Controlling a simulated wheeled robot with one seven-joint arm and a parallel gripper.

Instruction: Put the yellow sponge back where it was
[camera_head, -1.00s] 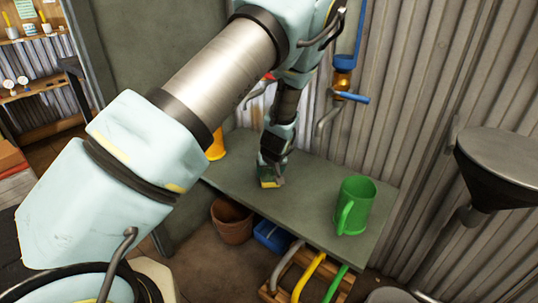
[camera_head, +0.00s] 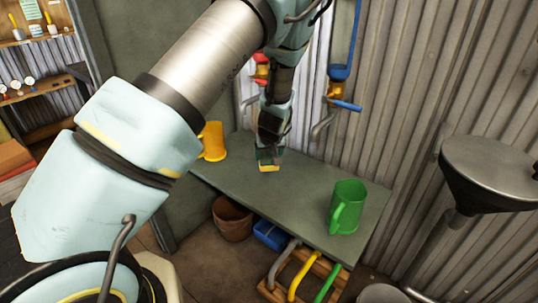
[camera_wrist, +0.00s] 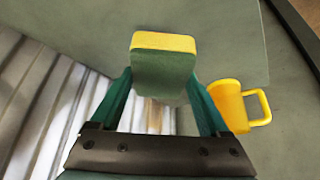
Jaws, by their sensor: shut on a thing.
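The yellow sponge (camera_wrist: 164,42) has a green face. It is between the two fingers of my gripper (camera_wrist: 163,88), which is shut on it. In the head view the sponge (camera_head: 268,167) is at the lower end of my arm, over the back part of the grey-green shelf (camera_head: 295,195). My gripper (camera_head: 270,152) points down there. I cannot tell whether the sponge touches the shelf or hangs just above it.
A yellow mug (camera_head: 212,142) stands left of my gripper, a green mug (camera_head: 347,206) to the right. Taps with red (camera_head: 261,70) and blue (camera_head: 346,104) handles are on the wall behind. A clay pot (camera_head: 232,219) and a blue bin (camera_head: 270,235) are below.

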